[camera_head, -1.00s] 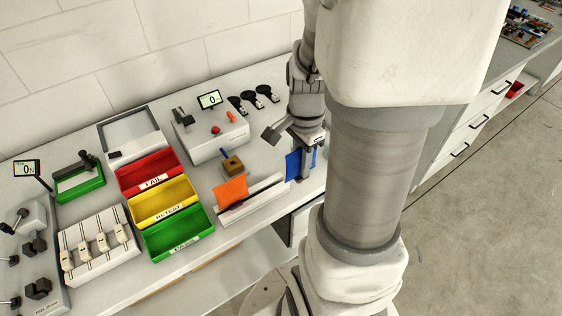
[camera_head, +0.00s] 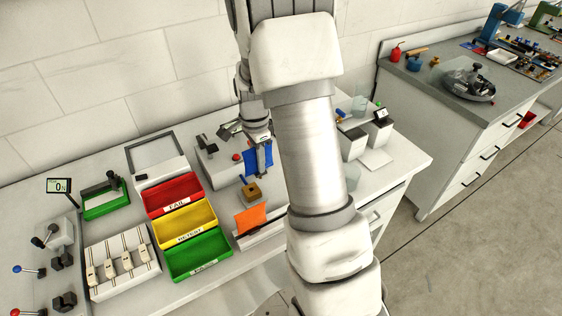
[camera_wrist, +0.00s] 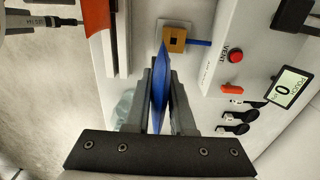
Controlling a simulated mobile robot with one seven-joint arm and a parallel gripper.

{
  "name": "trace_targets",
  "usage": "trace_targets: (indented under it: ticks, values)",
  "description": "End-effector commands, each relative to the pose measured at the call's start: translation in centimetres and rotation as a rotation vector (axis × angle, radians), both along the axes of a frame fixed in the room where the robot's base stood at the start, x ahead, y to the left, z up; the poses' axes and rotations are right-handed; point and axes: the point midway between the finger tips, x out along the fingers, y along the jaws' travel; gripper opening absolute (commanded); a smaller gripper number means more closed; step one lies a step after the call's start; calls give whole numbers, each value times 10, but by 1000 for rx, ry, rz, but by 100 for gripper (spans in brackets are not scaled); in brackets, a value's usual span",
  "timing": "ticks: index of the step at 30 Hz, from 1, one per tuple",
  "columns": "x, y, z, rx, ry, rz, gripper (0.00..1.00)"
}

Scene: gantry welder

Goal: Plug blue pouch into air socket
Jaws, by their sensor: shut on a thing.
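The blue pouch (camera_head: 259,161) hangs upright from my gripper (camera_head: 262,150), in front of the white tester. In the wrist view my gripper (camera_wrist: 159,78) is shut on the blue pouch (camera_wrist: 159,98), which shows edge-on between the two fingers. A tan block (camera_wrist: 174,39) with a dark square opening and a blue tube looks like the air socket; it also shows in the head view (camera_head: 251,191). The pouch's lower edge is hard to make out.
An orange pouch (camera_head: 251,220) stands in the white rack (camera_head: 264,238) at the front. Red (camera_head: 173,194), yellow (camera_head: 184,222) and green (camera_head: 198,256) bins stand to the left. The tester has a red vent button (camera_wrist: 236,56) and a display (camera_wrist: 287,88).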

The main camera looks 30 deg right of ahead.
Motion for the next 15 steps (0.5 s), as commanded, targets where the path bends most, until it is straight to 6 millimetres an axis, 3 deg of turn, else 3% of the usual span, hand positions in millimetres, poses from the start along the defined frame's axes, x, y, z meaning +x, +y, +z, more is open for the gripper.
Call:
trace_targets:
  ticks: [6, 15]
  values:
    - [22, 15, -9, 10, -1, -5, 0]
    - [24, 16, -18, 12, -2, -7, 0]
